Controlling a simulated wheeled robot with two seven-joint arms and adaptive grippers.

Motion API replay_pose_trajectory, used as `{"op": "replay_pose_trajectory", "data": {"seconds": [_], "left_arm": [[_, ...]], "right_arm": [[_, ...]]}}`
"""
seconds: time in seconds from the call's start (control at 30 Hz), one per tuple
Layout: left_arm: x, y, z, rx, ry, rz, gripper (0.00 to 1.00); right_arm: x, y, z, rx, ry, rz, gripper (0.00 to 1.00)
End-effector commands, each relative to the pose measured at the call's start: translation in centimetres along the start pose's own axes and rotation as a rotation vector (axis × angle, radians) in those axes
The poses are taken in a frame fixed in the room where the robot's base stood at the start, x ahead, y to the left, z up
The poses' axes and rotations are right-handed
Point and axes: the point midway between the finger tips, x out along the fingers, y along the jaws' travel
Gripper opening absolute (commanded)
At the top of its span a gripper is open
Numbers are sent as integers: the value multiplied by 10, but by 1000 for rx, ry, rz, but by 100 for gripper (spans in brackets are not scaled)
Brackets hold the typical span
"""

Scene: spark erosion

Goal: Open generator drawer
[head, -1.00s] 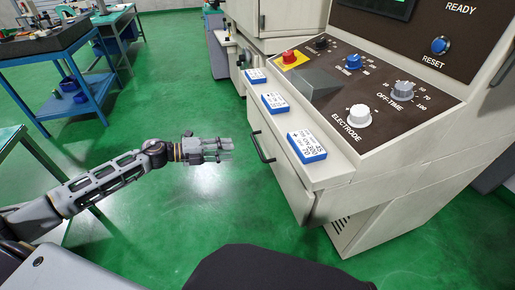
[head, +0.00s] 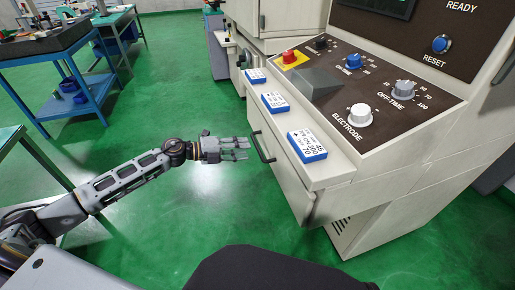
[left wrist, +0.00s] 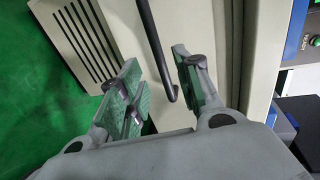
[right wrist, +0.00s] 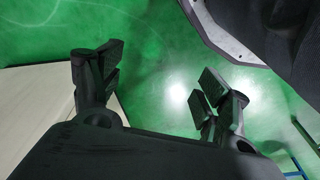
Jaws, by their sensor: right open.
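The generator drawer (head: 284,172) is the beige front of the console below its ledge. It looks shut. Its dark bar handle (head: 262,147) stands out from the drawer's left part. My left gripper (head: 247,149) is open, with its fingertips just left of the handle in the head view. In the left wrist view the handle (left wrist: 156,50) runs down between the two open fingers (left wrist: 160,82), and the fingers appear apart from it. My right gripper (right wrist: 160,82) is open and empty over the green floor, and it does not show in the head view.
The console's ledge carries several blue-edged cards, the nearest (head: 307,145) above the drawer. The sloped panel has knobs, such as a white one (head: 361,115), and a red button (head: 290,57). A blue cart (head: 62,78) stands at the far left. The green floor before the drawer is clear.

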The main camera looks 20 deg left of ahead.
Motion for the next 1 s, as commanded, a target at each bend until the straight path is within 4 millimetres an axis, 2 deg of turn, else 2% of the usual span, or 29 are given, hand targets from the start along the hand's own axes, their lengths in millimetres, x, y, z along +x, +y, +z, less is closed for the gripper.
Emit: {"op": "replay_pose_trajectory", "data": {"seconds": [0.7,1.0], "left_arm": [[54,-1,0,1,0,-2,34],[64,-1,0,1,1,0,34]], "right_arm": [[-4,0,-4,-1,10,-2,76],[-6,-1,-4,-1,12,-2,76]]}}
